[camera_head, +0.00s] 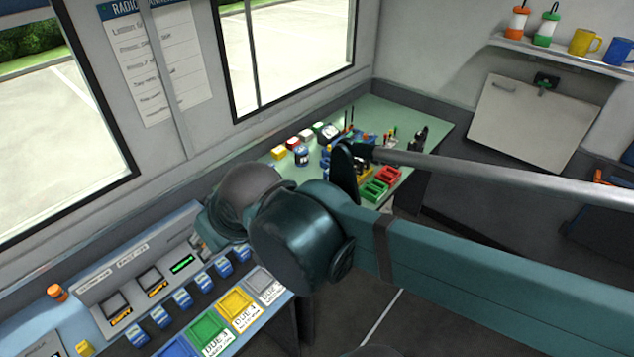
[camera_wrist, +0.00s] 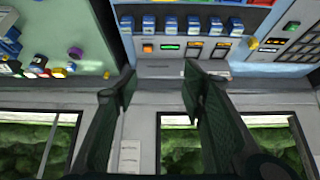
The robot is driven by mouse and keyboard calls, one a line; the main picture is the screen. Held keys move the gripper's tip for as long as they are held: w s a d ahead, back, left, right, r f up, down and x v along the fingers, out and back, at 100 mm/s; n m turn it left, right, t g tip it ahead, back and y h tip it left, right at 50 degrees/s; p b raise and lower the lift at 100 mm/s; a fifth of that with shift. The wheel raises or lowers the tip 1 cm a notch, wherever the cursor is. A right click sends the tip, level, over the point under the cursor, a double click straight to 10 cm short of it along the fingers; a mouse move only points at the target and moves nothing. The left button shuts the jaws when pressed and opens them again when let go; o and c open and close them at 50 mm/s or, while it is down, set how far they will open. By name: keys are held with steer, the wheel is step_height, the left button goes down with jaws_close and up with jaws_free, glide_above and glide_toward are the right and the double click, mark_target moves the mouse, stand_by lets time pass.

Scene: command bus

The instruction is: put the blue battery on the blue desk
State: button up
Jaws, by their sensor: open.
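My gripper (camera_wrist: 158,72) shows in the wrist camera with its two dark fingers apart and nothing between them. In the head view its fingers are hidden behind my arm. The blue desk (camera_head: 35,326) runs along the lower left under the window; it also shows at the top of the wrist view (camera_wrist: 229,13). A row of several small blue units (camera_head: 182,299) stands along its console. A dark blue, white-banded can-like item (camera_head: 301,157) stands on the green desk. I cannot tell which blue item is the battery. My gripper is apart from all of them.
The green desk (camera_head: 232,183) carries small coloured blocks, a red bin (camera_head: 388,175) and a green bin (camera_head: 374,190). Labelled coloured trays, including yellow (camera_head: 236,304) and green (camera_head: 209,329), line the blue desk's front. A wall shelf (camera_head: 560,62) holds mugs and lanterns. Windows border the left.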

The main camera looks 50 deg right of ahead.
steer(key=w+d+m+g+h, duration=0.15)
steer(key=w+d+m, duration=0.35)
steer(key=w+d, duration=0.6)
steer(key=m+g+h+b, duration=0.25)
steer(key=m+g, duration=0.35)
steer(key=m, duration=0.7)
glide_above(327, 172)
steer(key=a+p, duration=0.1)
steer(key=a, duration=0.1)
steer(key=shift+t, duration=0.25)
steer(key=shift+a+f, duration=0.2)
steer(key=shift+f, duration=11.8)
steer(key=shift+x, duration=1.25)
steer(key=shift+d+f, duration=0.1)
